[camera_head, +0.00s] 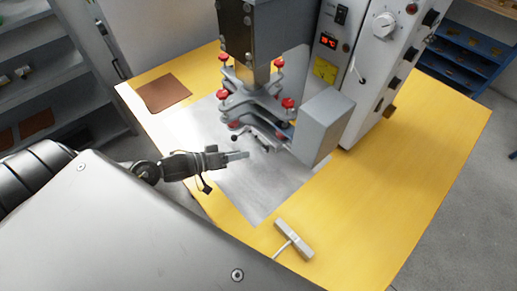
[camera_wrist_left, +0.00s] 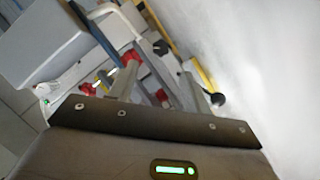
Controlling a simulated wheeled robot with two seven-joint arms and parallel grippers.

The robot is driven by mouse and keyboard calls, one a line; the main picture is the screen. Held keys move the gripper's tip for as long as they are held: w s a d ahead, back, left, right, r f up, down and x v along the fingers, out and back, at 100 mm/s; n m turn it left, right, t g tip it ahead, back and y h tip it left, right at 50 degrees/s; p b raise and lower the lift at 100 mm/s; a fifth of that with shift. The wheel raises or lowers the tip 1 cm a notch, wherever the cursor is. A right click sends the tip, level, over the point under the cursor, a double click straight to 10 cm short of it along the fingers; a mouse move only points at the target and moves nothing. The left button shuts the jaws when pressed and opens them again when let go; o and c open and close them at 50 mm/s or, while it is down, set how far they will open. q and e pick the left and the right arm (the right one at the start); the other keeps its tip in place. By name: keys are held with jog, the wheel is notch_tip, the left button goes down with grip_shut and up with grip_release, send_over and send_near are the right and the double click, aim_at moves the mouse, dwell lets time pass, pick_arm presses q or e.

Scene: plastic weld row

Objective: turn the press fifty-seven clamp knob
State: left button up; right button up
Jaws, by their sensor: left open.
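The press (camera_head: 250,40) stands on a yellow table, with several red clamp knobs on its clamp plates, one of them at the front right (camera_head: 288,103). No number is readable, so I cannot tell which knob is number fifty-seven. My left gripper (camera_head: 246,155) is open and empty, in front of and below the lower plates, apart from the red knobs. In the left wrist view, a red knob (camera_wrist_left: 130,57) shows beyond one finger of the gripper (camera_wrist_left: 163,88), and a black ball knob (camera_wrist_left: 218,99) shows near the other finger. My right gripper is not in view.
A grey box (camera_head: 322,125) stands right of the clamp plates, beside the control cabinet (camera_head: 375,65). A brown mat (camera_head: 163,93) lies at the left. The table's right side (camera_head: 420,130) is clear.

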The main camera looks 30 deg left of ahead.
aim_at(263, 149)
pick_arm(q)
jog(key=x, duration=0.8)
jog(key=shift+w+p, duration=0.1)
jog(key=shift+p, duration=0.3)
jog(key=c, duration=1)
jog(key=shift+o, duration=0.2)
